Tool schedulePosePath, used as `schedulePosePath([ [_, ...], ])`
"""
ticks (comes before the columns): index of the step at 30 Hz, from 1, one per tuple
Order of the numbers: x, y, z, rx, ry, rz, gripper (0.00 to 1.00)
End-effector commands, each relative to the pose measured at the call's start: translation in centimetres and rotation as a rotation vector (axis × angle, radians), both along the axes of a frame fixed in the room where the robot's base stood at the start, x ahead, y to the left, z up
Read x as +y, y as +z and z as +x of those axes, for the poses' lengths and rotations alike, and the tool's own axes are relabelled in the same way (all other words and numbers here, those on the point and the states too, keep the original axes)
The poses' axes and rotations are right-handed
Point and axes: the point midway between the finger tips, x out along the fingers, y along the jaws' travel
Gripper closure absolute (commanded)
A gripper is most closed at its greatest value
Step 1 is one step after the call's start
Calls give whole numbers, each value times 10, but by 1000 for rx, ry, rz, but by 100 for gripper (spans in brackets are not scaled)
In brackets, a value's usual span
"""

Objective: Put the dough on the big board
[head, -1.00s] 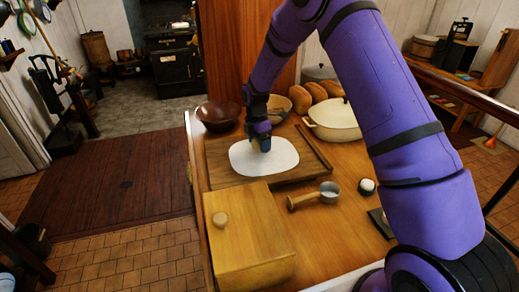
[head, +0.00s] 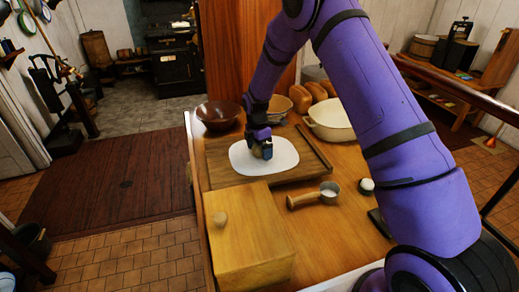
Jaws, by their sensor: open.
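The big board (head: 228,177) is a brown wooden tray-like board on the table. A flat white oval (head: 283,163), flour or a sheet, covers its middle. My gripper (head: 262,153) points down over this oval, low and close to its surface, with its jaws open. A small tan lump, seemingly the dough (head: 256,154), shows at the fingertips above the white oval. The fingers hide much of it, and I cannot tell whether they touch it.
A wooden box with a knob (head: 245,245) stands in front of the board. A scoop (head: 315,196) and a small white-topped cup (head: 367,186) lie right. Behind are a dark bowl (head: 218,115), a tan bowl (head: 277,106), loaves (head: 302,98) and a cream pot (head: 331,122).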

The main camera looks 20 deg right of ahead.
Motion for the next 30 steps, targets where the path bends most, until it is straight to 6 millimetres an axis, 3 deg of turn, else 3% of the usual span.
schedulePosePath([
  [7,1,17,3,-3,0,1,2],
  [21,4,103,14,-3,0,1,2],
  [30,4,122,16,0,0,0,2],
])
